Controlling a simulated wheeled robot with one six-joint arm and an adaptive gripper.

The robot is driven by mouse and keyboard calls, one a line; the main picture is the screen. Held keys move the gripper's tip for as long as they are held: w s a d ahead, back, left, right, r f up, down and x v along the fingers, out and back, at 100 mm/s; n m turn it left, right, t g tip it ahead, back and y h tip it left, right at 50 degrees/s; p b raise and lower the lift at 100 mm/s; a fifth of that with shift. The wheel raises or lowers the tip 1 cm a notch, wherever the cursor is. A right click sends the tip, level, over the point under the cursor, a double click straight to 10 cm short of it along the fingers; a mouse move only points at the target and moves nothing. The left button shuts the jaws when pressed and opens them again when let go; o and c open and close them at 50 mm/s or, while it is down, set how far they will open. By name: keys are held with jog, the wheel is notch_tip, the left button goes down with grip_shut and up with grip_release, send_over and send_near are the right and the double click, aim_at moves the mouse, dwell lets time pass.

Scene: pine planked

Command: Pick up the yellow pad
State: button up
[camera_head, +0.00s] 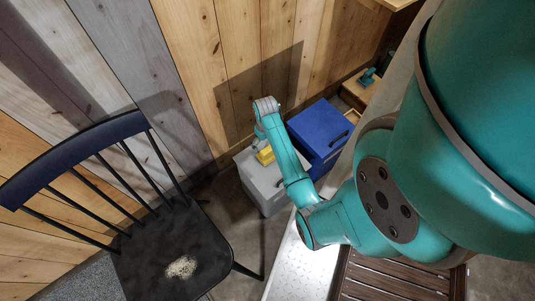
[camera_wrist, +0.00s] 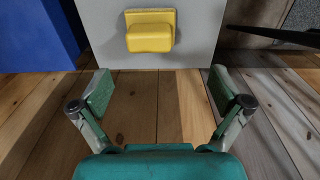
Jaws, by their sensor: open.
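The yellow pad (camera_wrist: 150,33) lies on the pale grey top of a box (camera_wrist: 97,40), near the upper middle of the wrist view. It looks like a flat plate with a thicker block in front. In the head view the pad (camera_head: 265,156) is a small yellow patch on the grey box (camera_head: 262,181), partly hidden by my arm. My gripper (camera_wrist: 161,88) is open and empty, its two green-padded fingers wide apart. In the wrist picture the pad lies ahead of the fingertips, between their lines, and nothing touches it.
A blue box (camera_head: 318,128) with a dark handle stands right beside the grey box. A black chair (camera_head: 172,250) stands at the left in the head view. A wooden plank wall (camera_head: 190,60) rises close behind the boxes. A slatted brown surface (camera_head: 390,277) is at the lower right.

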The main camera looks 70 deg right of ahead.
aim_at(267, 150)
jog(key=shift+s+d+r, duration=0.1)
jog(key=shift+d+r, duration=0.1)
jog(key=shift+d, duration=0.55)
notch_tip(267, 150, down, 5)
jog(key=shift+d+f, duration=0.15)
jog(key=shift+f, duration=1.2)
jog(key=shift+d+f, duration=0.1)
jog(key=shift+f, duration=1.25)
jog(key=c, duration=1.2)
